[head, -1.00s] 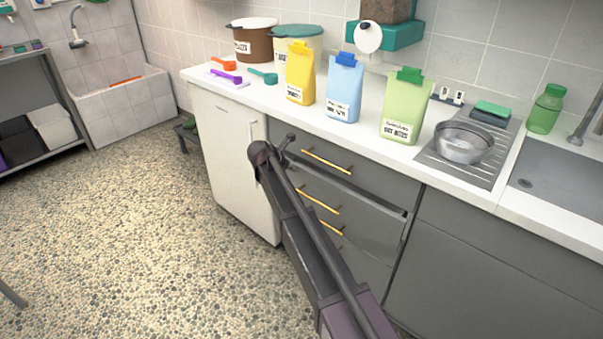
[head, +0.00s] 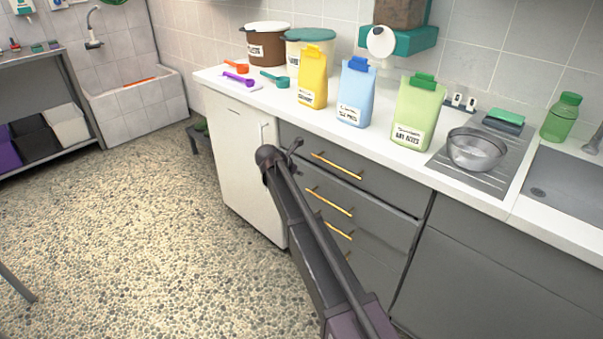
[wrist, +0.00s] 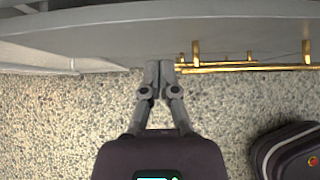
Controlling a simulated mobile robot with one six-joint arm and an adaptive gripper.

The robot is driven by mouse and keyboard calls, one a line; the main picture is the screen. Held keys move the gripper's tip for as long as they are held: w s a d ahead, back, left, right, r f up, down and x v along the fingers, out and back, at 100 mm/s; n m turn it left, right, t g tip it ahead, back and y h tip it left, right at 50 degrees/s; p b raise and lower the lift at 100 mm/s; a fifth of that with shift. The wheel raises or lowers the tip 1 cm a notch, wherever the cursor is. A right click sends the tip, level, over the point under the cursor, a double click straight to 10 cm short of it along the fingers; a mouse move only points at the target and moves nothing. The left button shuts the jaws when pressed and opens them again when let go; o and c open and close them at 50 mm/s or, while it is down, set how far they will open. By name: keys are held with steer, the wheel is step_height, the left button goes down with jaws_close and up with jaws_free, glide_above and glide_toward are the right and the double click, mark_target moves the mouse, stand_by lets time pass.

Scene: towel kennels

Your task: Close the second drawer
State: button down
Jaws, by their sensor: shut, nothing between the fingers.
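The second drawer (head: 375,212) is a grey front with a gold bar handle (head: 330,201), under the top drawer (head: 376,181). My gripper (head: 295,152) is at the left side of the drawer stack, by the white cabinet edge. In the wrist view my gripper (wrist: 159,66) has its fingers together, empty, at a grey front (wrist: 120,40), left of the gold handles (wrist: 240,67). Whether the tips touch it is unclear.
A white cabinet door (head: 240,165) stands left of the drawers. The counter (head: 350,145) above holds treat bags, tubs, scoops and a metal bowl (head: 474,150). The pebbled floor (head: 140,240) at the left is clear. A dark rounded object (wrist: 290,150) lies low right in the wrist view.

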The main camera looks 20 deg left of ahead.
steer(key=s+f+p+v, duration=0.1)
steer(key=p+v, duration=0.6)
steer(key=v, duration=0.5)
steer(key=shift+a+f, duration=0.15)
steer(key=shift+a, duration=0.1)
steer(key=shift+s, duration=0.1)
steer(key=c, duration=0.9)
jaws_free()
steer(key=shift+f, duration=0.1)
steer(key=shift+o, duration=1.1)
steer(key=shift+d+f, duration=0.1)
steer(key=shift+f, duration=0.05)
steer(key=s+d+f+m+t+h+b, duration=0.1)
steer(key=s+d+f+m+h+b, duration=0.1)
steer(key=m+b, duration=0.8)
steer(key=s+d+f+m+t+h+b, duration=0.1)
steer(key=d+f+m+h+b, duration=0.3)
steer(key=f+m+b, duration=0.5)
steer(key=m+t+h+b, duration=0.1)
steer(key=m+b, duration=0.1)
steer(key=shift+s+d+m+h, duration=0.3)
steer(key=shift+s+m+h, duration=0.1)
